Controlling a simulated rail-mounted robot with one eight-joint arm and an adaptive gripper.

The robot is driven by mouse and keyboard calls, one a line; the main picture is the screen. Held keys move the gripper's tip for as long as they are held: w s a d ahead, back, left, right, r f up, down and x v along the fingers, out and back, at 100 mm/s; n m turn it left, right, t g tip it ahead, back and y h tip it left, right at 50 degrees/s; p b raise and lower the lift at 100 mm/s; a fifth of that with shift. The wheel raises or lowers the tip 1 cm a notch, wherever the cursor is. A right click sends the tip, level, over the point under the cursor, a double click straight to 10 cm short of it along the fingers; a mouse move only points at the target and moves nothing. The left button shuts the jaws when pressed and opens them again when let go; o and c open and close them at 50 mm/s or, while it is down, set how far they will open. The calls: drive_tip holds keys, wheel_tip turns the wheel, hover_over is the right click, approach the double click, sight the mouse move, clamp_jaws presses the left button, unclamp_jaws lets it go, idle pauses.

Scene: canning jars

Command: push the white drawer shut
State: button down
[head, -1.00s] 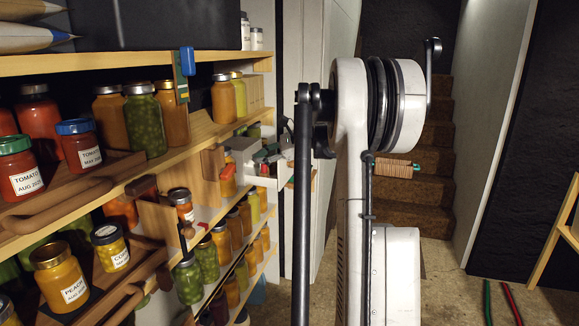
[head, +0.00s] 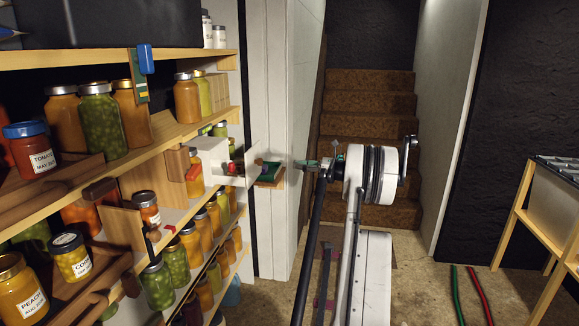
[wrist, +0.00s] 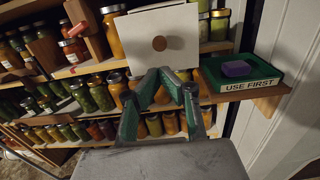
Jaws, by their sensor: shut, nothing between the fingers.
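The white drawer (head: 230,181) juts out from the shelving in the head view, with small items showing inside. In the wrist view its white front (wrist: 178,32) with a round brown knob (wrist: 159,43) faces me at the top centre. My gripper (wrist: 168,80) is shut and empty, its green-and-grey fingers in front of the drawer's lower edge. The fingertips appear just below the knob; I cannot tell whether they touch the front.
A green tray (wrist: 270,84) labelled USE FIRST, holding a purple block (wrist: 236,69), sits on a small wooden ledge right of the drawer. Jars (head: 100,118) crowd the shelves around it. Stairs (head: 367,105) rise behind; a wooden stand (head: 520,215) is at right.

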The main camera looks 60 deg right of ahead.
sight(262, 162)
drive_tip(key=b+x, duration=0.2)
drive_tip(key=x, duration=1)
drive_tip(key=shift+w+a, duration=0.1)
